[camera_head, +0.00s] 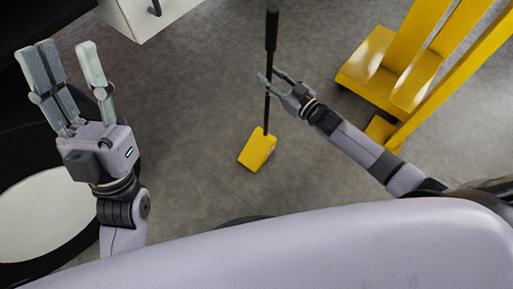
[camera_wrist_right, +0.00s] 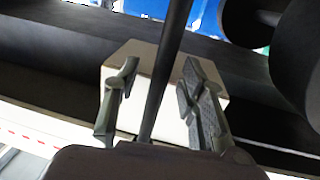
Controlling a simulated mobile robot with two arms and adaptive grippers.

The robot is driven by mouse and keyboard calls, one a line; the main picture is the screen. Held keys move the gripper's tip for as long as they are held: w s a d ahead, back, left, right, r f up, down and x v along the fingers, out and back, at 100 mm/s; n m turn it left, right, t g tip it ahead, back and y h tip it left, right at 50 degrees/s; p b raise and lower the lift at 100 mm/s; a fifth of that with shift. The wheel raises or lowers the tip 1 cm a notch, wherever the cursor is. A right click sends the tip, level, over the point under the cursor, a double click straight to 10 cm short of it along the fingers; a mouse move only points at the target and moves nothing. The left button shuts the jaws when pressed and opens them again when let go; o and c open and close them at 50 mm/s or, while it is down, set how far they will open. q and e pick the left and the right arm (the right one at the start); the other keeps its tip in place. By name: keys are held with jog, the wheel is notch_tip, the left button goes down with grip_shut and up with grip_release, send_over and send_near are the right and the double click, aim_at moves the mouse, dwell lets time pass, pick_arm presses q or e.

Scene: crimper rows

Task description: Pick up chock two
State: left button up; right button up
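A yellow wedge-shaped chock (camera_head: 257,150) rests on the grey floor in the middle of the head view. A long black rod with a thicker grip (camera_head: 271,30) rises from it. My right gripper (camera_head: 270,76) is at the rod, partway up between block and grip. In the right wrist view, the rod passes between the two spread fingers (camera_wrist_right: 160,85), with visible gaps on both sides. My left gripper (camera_head: 68,52) is open and empty at the left, fingers pointing up in the picture, away from the chock. The block is not visible in the wrist view.
A large black wheel with a white hub (camera_head: 42,215) is at the left. A white cabinet (camera_head: 130,12) stands at the top left. A yellow metal stand (camera_head: 372,68) is at the right, near my right arm. Floor around the chock is clear.

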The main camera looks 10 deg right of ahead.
jog(key=shift+w+a, duration=0.25)
jog(key=shift+w, duration=0.15)
grip_shut()
dwell(0.4)
dwell(0.4)
jog(key=shift+w+r, duration=0.1)
jog(key=shift+r, duration=0.2)
